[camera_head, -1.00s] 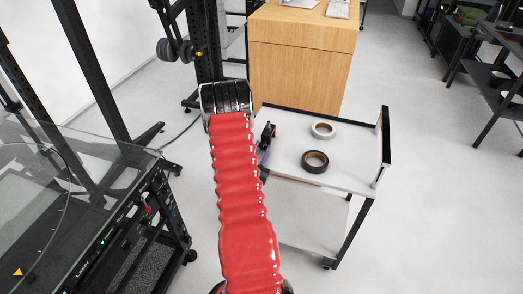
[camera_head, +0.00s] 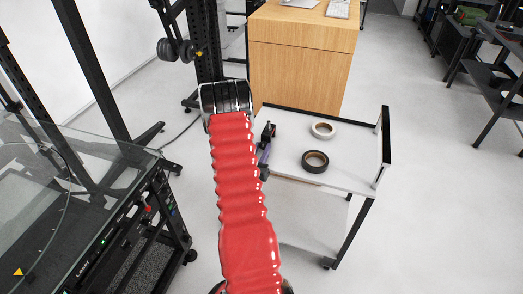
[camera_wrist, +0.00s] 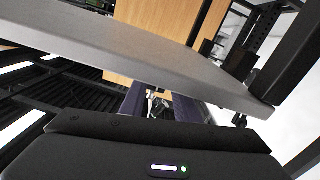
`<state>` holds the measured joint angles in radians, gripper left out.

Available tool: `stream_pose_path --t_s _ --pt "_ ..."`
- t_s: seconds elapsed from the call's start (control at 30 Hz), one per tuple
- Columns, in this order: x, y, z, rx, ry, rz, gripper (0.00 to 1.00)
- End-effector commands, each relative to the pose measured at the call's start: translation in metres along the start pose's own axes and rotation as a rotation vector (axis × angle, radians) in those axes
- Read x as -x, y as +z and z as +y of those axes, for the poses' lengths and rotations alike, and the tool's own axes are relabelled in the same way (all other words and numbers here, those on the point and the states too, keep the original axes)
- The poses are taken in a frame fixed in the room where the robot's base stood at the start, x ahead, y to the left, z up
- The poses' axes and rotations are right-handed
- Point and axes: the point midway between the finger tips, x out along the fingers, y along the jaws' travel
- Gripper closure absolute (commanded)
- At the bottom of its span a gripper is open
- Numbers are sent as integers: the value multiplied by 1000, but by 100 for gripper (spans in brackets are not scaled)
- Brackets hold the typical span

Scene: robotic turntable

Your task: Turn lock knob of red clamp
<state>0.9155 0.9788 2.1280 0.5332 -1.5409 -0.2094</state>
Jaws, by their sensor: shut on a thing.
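The red clamp (camera_head: 268,132) is a small black and red thing at the left edge of the white table in the head view. A thin purple-dark bar (camera_head: 264,154) runs below it, with a small dark round part at its lower end. My red-sleeved arm hides much of this. In the wrist view, my gripper (camera_wrist: 155,106) reaches under the table edge and is shut on a small dark and metallic part, seemingly the clamp's lock knob (camera_wrist: 154,102). The gripper body covers the bottom of that view, so the grip itself is partly hidden.
The white table (camera_head: 345,178) carries a white tape roll (camera_head: 323,130) and a dark tape roll (camera_head: 315,161). Its grey edge (camera_wrist: 150,52) lies just above my gripper. A wooden cabinet (camera_head: 300,75) stands behind. A glass-topped machine (camera_head: 60,190) stands to the left.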

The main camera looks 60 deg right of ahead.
Motion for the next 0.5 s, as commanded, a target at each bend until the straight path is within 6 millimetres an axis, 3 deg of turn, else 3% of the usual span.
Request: stream_pose_path --t_s 0.43,0.47,0.5 --pt "0 0 -1 44 -1 0 94" --pt "0 0 -1 44 -1 0 69" --pt "0 0 -1 44 -1 0 66"
